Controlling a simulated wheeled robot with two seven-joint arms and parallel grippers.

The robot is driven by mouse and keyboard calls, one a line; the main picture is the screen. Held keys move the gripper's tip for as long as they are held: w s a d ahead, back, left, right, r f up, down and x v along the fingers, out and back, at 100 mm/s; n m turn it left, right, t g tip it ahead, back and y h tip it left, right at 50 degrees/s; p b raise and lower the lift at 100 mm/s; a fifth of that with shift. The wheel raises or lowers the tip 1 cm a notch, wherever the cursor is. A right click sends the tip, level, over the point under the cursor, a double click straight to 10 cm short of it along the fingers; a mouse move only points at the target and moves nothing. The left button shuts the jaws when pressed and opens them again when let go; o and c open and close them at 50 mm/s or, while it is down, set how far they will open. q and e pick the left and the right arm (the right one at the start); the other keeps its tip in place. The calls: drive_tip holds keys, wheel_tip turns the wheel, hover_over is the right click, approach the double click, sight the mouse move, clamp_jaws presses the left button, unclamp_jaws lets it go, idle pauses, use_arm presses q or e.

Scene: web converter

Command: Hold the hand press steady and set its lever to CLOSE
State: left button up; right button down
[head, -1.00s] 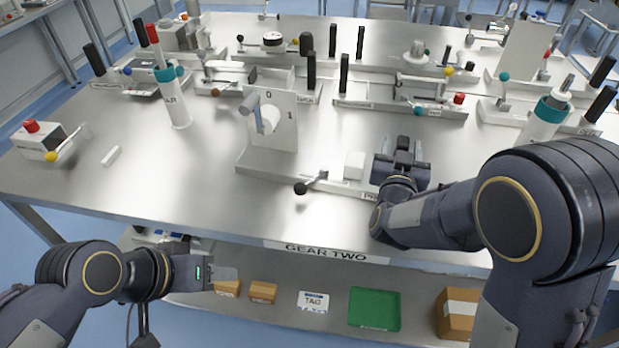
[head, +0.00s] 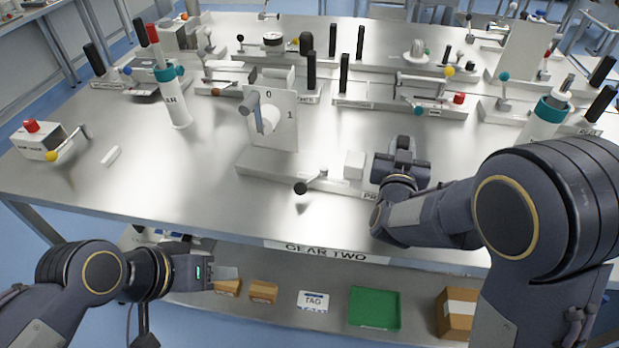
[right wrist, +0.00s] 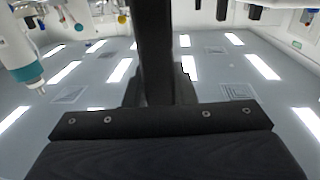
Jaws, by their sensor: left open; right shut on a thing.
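The hand press is a low grey base (head: 262,170) at the table's front middle, with a white block (head: 354,165) on it and a label partly hidden by my right arm. Its lever (head: 313,181) ends in a black knob at the base's front edge and points toward the front left. My right gripper (head: 402,150) is at the right end of the base, shut on the press's black upright handle; the dark post (right wrist: 155,50) fills the middle of the right wrist view. My left gripper (head: 228,273) is open and empty, low in front of the table edge, apart from the press.
A teal-collared cylinder (head: 176,105) and a box with a red button (head: 38,142) stand left. Several other lever devices line the back.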

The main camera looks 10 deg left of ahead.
drive_tip(key=shift+r, duration=0.2)
drive_tip(key=shift+w, duration=0.1)
drive_tip(key=shift+f+b, duration=0.35)
drive_tip(key=shift+b, duration=0.05)
drive_tip(key=shift+s+f, duration=0.2)
